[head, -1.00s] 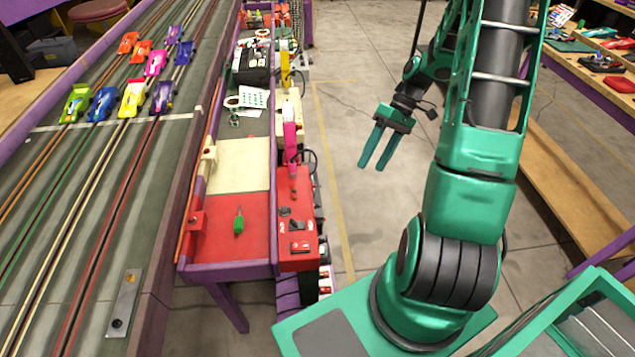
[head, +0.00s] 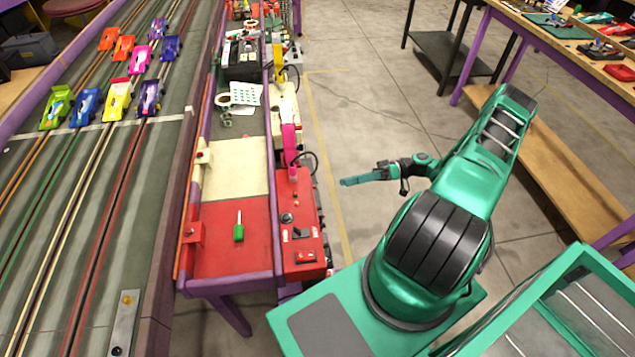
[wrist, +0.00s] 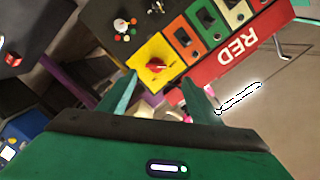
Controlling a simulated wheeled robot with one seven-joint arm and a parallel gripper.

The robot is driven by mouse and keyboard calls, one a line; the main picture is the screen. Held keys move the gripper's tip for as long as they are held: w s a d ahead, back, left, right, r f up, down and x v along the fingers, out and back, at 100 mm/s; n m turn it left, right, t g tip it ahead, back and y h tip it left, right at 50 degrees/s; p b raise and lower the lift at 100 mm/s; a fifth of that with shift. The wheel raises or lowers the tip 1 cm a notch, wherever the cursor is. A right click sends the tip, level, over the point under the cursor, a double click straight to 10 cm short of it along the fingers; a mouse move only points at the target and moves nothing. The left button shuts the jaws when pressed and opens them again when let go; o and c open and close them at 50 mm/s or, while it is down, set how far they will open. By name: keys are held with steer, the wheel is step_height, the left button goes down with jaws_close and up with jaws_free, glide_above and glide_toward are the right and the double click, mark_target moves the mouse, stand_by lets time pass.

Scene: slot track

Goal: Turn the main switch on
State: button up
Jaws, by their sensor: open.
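A red rotary knob on a yellow plate (wrist: 154,63) sits on a dark panel in the wrist view. It looks like a main switch, but no label on it is readable. Its knob lies just beyond and between the fingertips of my gripper (wrist: 160,84), apart from them. In the head view my gripper (head: 352,181) points left toward the red control box (head: 299,215), over open floor, with clear space between. My gripper is open and empty. The yellow plate cannot be made out in the head view.
In the wrist view, a row of black switches on coloured plates (wrist: 208,18) and a sign reading RED (wrist: 238,50) are right of the knob. In the head view, a slot track with several toy cars (head: 117,98) is at left. Open floor lies right of the control box.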

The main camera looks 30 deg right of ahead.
steer(key=w+a+f+t, duration=0.1)
steer(key=w+a, duration=0.3)
steer(key=a, duration=0.6)
steer(key=shift+w+t, duration=0.3)
steer(key=shift+f, duration=0.1)
steer(key=c, duration=1)
